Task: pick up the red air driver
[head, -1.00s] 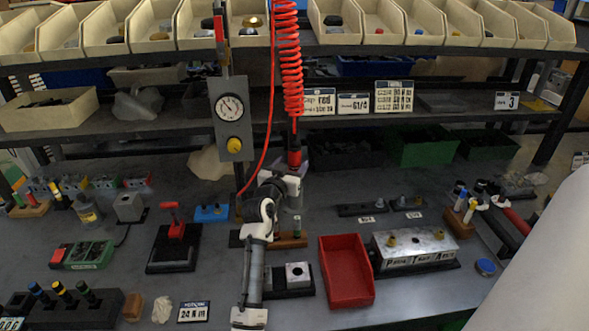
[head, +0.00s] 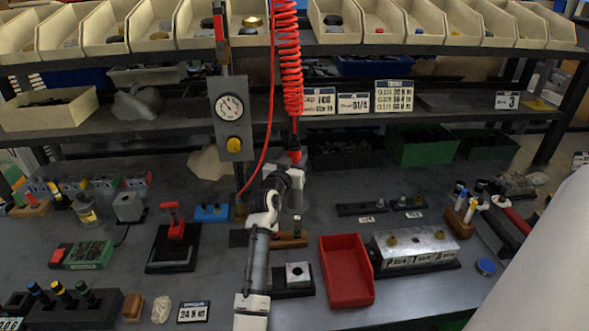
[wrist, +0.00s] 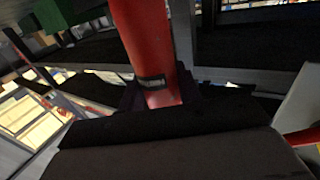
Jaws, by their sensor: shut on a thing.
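The red air driver (head: 295,157) hangs upright from a red coiled hose (head: 292,60) above the middle of the bench. Its upper end shows just above my gripper (head: 291,170); the lower part is hidden behind my gripper and wrist. In the wrist view the red body of the driver (wrist: 145,40) stands between the dark fingers of my gripper (wrist: 160,98). The fingers are shut on it, one at each side.
A pressure gauge panel (head: 231,120) stands close left of the driver, with a thin red hose curving beside it. A shelf (head: 440,112) runs behind. Below are a red tray (head: 345,270), a metal valve block (head: 415,246) and a red-handled valve (head: 174,222).

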